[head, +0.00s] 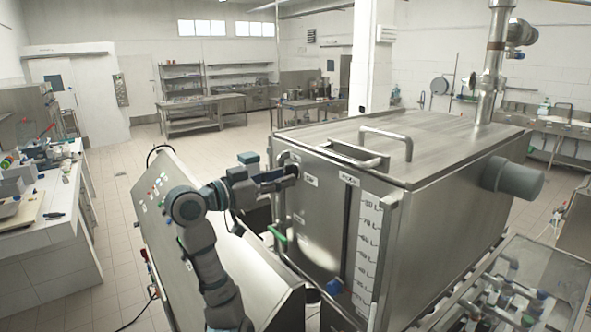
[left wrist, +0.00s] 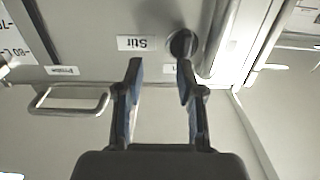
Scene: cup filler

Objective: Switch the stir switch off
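The stir switch (left wrist: 182,43) is a dark round knob on the steel tank's front panel. It sits beside the white "Stir" label (left wrist: 143,43), which shows upside down in the left wrist view. My left gripper (left wrist: 160,68) is open, its two fingers apart with nothing between them. One fingertip is close to the knob's lower edge in that view; I cannot tell whether they touch. In the head view the left gripper (head: 290,174) is at the upper left of the tank front and hides the knob. My right gripper is not in view.
The steel tank (head: 445,165) has a lid handle (head: 385,140) and a level scale (head: 364,245). In the left wrist view a bar handle (left wrist: 70,98) is left of the fingers. A tilted panel with buttons (head: 158,187) stands left of the arm. Open floor lies behind.

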